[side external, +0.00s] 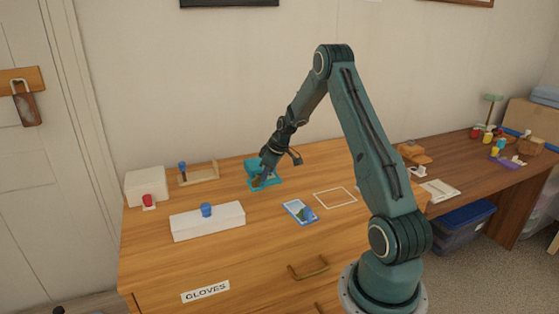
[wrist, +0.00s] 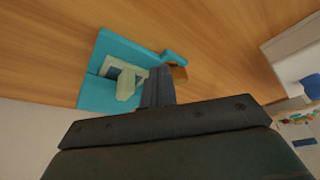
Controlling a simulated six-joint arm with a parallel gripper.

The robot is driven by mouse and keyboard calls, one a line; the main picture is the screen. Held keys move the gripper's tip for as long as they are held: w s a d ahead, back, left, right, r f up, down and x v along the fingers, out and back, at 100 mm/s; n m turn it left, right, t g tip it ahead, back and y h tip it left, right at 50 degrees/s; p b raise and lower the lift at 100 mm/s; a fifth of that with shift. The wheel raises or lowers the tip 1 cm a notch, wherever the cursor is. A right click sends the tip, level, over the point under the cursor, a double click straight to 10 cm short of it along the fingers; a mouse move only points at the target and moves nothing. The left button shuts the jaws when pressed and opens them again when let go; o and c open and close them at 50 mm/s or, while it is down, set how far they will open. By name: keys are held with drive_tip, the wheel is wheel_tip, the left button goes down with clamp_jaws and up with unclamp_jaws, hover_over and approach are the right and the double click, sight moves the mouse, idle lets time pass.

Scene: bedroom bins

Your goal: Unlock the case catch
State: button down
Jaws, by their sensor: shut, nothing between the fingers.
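A teal fixture (side external: 278,183), which looks like the case catch, stands on the dresser top near the back. In the wrist view its teal plate (wrist: 96,72) carries a pale green lever-like block (wrist: 126,84) over a grey recess. A teal tab with a brown end (wrist: 174,58) sticks out on its right. My gripper (side external: 259,180) is shut and empty, low at the fixture. Its dark fingers (wrist: 157,87) appear right beside the pale block in the wrist view. I cannot tell whether they touch it. My wrist body hides the lower part of that view.
On the dresser top (side external: 150,255), a white box with a red knob (side external: 148,201), a wooden stand (side external: 198,175) and a long white block (side external: 190,225) lie left. A blue panel (side external: 295,209) and a white outlined square (side external: 334,197) lie nearer my base. A cluttered desk (side external: 455,178) adjoins right.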

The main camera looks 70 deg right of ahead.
drive_tip(key=shift+w+d+n+g+y, duration=0.15)
drive_tip(key=shift+w+d+n+y, duration=0.25)
drive_tip(key=shift+n, duration=0.8)
drive_tip(key=shift+w+d+n+g+y, duration=0.15)
drive_tip(key=shift+n+y, duration=0.35)
drive_tip(key=shift+n, duration=0.7)
drive_tip(key=shift+d, duration=0.15)
idle(3.6)
